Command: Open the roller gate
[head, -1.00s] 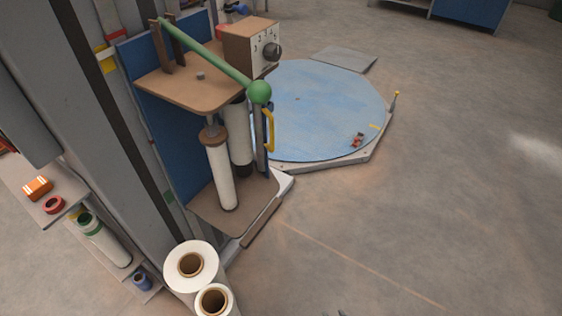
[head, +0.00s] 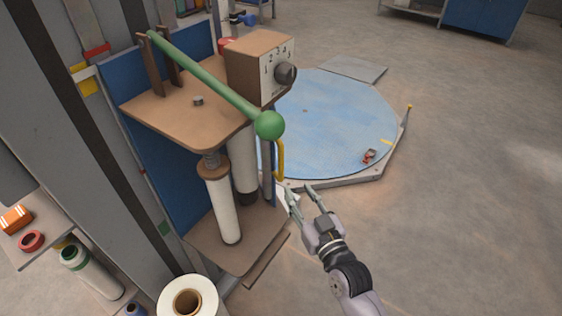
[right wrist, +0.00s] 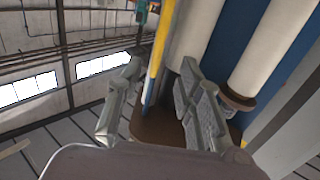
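The roller gate (head: 267,175) is a narrow dark upright at the front of the brown roller carriage, with a yellow handle (head: 281,160) on its outer side. White rollers (head: 224,205) stand behind it. My right gripper (head: 302,189) is open, just below and right of the handle, its fingers pointing up toward it. In the right wrist view the yellow handle (right wrist: 158,45) runs between the two spread fingers; I cannot tell whether they touch it. My left gripper is not in view.
A green lever with a ball end (head: 270,125) juts out above the handle. A dial box (head: 262,68) stands on the carriage top. The blue turntable (head: 335,115) lies behind. A film roll (head: 188,298) stands at front left. The floor on the right is clear.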

